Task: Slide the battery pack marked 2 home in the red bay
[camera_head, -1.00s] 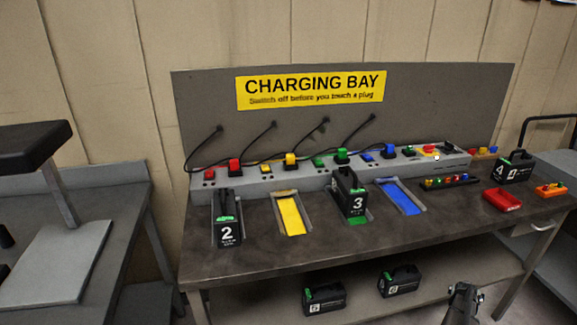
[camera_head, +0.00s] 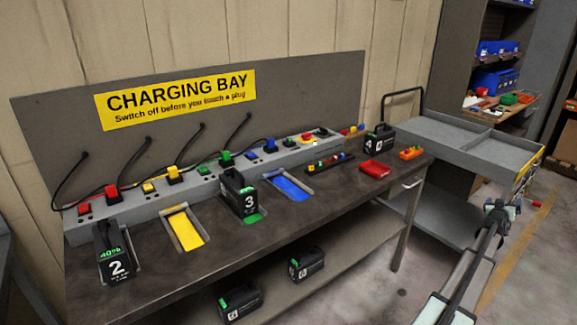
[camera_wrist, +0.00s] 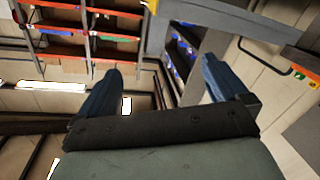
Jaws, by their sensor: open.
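The battery pack marked 2 (camera_head: 117,268) stands upright at the left end of the bench, in the leftmost bay. It is black, with a green "40%" label on top. It hides most of the bay floor, so I cannot tell how far in it sits. A red plug (camera_head: 112,191) stands behind it on the grey socket strip. My gripper (camera_wrist: 168,85) is open and empty in the wrist view, pointing at shelves and the ceiling. In the head view my arm is at the lower right, well away from the pack.
The yellow bay (camera_head: 185,229) and blue bay (camera_head: 290,186) are empty. Pack 3 (camera_head: 238,195) stands in the green bay. Pack 4 (camera_head: 379,138), a red tray (camera_head: 375,169) and an orange bin (camera_head: 411,153) are at the right. Two packs lie on the lower shelf. A cart (camera_head: 470,143) stands beyond.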

